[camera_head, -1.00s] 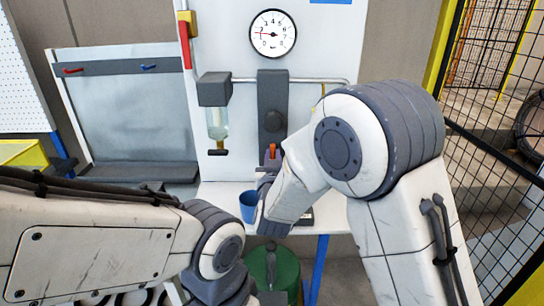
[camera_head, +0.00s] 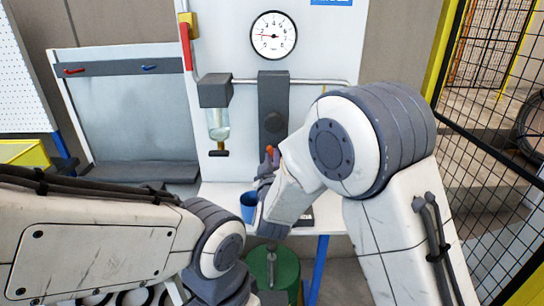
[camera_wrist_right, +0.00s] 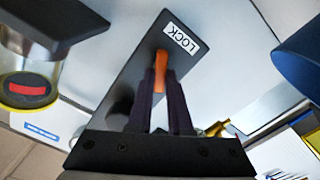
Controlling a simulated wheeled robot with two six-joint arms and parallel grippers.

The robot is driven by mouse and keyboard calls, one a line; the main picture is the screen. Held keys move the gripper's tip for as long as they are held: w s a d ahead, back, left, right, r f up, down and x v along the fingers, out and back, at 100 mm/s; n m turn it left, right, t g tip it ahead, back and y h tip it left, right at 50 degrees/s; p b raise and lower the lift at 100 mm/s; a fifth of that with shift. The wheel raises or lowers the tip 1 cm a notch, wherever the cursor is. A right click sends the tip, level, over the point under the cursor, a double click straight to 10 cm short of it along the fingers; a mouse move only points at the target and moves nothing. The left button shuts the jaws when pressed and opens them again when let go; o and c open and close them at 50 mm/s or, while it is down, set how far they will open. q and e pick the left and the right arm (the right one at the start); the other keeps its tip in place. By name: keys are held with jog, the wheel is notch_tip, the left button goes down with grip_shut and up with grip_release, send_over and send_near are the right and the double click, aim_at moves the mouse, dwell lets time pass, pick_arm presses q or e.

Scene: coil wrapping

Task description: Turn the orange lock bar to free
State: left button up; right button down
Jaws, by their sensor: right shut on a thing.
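The orange lock bar (camera_head: 270,151) is on the dark grey upright plate (camera_head: 273,95) in the middle of the head view. The bar also shows in the right wrist view (camera_wrist_right: 162,70), below a white label reading LOCK (camera_wrist_right: 181,39). My right gripper (camera_wrist_right: 161,88) is shut on the bar, with one dark finger on each side of it. In the head view my right gripper (camera_head: 266,168) is partly hidden by my right arm. The bar's lower part is hidden between the fingers.
A clear bottle (camera_head: 217,122) hangs from a dark block left of the plate. A blue cup (camera_head: 248,205) stands on the white bench below. A round gauge (camera_head: 273,35) is above. A green drum (camera_head: 285,272) is under the bench, and a mesh fence (camera_head: 500,130) is at the right.

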jog(key=n+p, duration=0.2)
jog(key=n, duration=0.4)
jog(key=shift+a, duration=0.15)
jog(key=n+p, duration=0.1)
jog(key=n, duration=0.4)
jog(key=shift+f, duration=0.15)
jog(key=shift+n+p, duration=0.3)
jog(key=c, duration=0.8)
grip_release()
jog(key=shift+c, duration=0.2)
jog(key=shift+f, duration=0.1)
